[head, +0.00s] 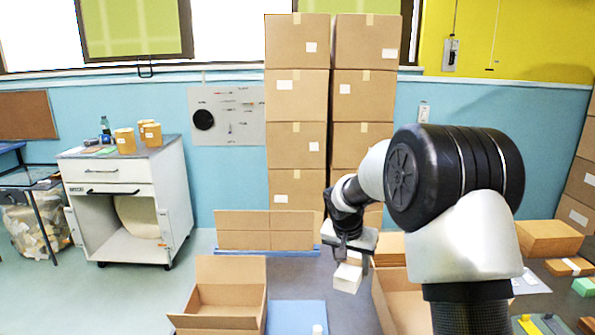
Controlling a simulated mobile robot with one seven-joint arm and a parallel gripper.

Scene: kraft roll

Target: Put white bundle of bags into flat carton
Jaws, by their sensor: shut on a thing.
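My gripper (351,260) points down near the middle of the head view, shut on the white bundle of bags (346,281). The bundle hangs below the fingers, over the grey table's left part. An open brown carton (229,322) with its flaps out stands to the lower left, apart from the bundle. Another open carton (404,302) stands just right of the bundle, partly hidden behind my arm. I cannot tell for sure which of these is the flat carton.
A blue mat (297,316) lies between the open cartons, with a small white item (317,330) at its edge. Tall carton stacks (297,95) stand behind. Several packets, including a green one (584,287), lie at right. A white cabinet (120,176) stands left.

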